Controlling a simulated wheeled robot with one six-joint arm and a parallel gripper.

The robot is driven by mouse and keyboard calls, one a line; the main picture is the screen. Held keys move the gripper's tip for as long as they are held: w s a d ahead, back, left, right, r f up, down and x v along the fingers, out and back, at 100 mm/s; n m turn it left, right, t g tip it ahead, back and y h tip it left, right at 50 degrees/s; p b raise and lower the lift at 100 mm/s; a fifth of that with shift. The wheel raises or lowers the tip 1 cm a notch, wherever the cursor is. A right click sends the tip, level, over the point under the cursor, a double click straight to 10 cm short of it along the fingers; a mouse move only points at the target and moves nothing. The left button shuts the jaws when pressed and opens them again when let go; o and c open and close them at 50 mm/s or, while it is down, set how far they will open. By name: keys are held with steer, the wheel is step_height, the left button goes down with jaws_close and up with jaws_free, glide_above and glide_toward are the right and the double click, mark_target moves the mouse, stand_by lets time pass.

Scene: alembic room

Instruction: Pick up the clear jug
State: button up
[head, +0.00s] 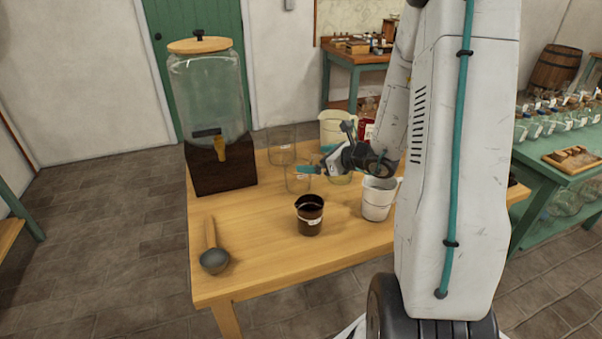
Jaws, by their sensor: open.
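Two clear, see-through vessels stand on the wooden table in the head view. One clear vessel (281,147) is farther back, and a smaller clear vessel (298,182) is nearer. I cannot tell for certain which is the clear jug, as handles are hard to make out. My gripper (316,160) is open, with teal fingertips pointing left. It is close to the nearer clear vessel, at about its rim in the picture. I cannot tell whether it touches it. Nothing shows held between the fingers.
On the table (262,255) stand a large dispenser (208,100), a ladle (213,255), a dark brown jug (310,216), a white jug (378,200), a cream jug (336,125) and a red container (366,128). The table's front left is mostly clear.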

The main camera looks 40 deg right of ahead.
mark_target(288, 158)
steer(key=x, duration=0.7)
steer(key=shift+a, duration=0.1)
steer(key=shift+r, duration=0.1)
steer(key=c, duration=1.4)
steer(key=shift+c, duration=0.8)
steer(key=shift+r, duration=0.15)
